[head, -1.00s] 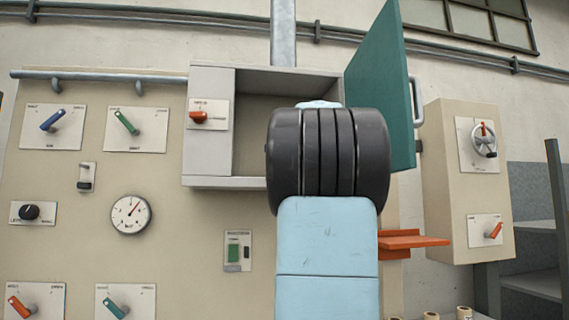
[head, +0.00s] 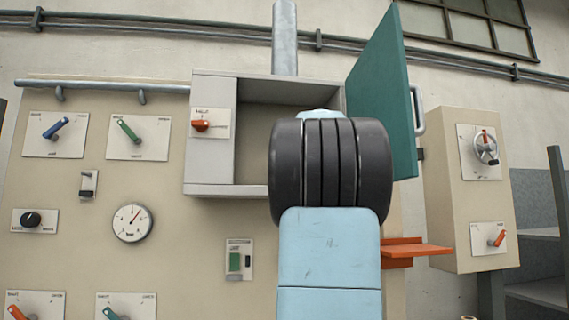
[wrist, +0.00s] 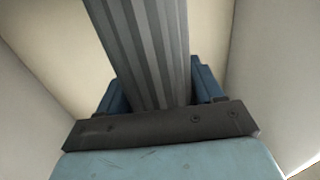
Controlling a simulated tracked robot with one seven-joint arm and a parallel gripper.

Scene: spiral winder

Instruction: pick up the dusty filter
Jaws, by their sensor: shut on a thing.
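The dusty filter (wrist: 150,50) is a grey, pleated block in the wrist view. It runs from between my fingers up to the top edge of the picture. My gripper (wrist: 160,90) has its blue fingers on either side of the filter and is shut on it. Pale walls of a box surround it. In the head view, my own arm hides the gripper and filter in front of the open grey cabinet (head: 212,190). The cabinet's green door (head: 383,95) stands open to the right.
An orange shelf (head: 415,250) sticks out below the door. A panel with knobs, switches and a gauge (head: 133,223) fills the left. A beige box with a handwheel (head: 485,146) stands at the right. A pipe (head: 284,40) rises above the cabinet.

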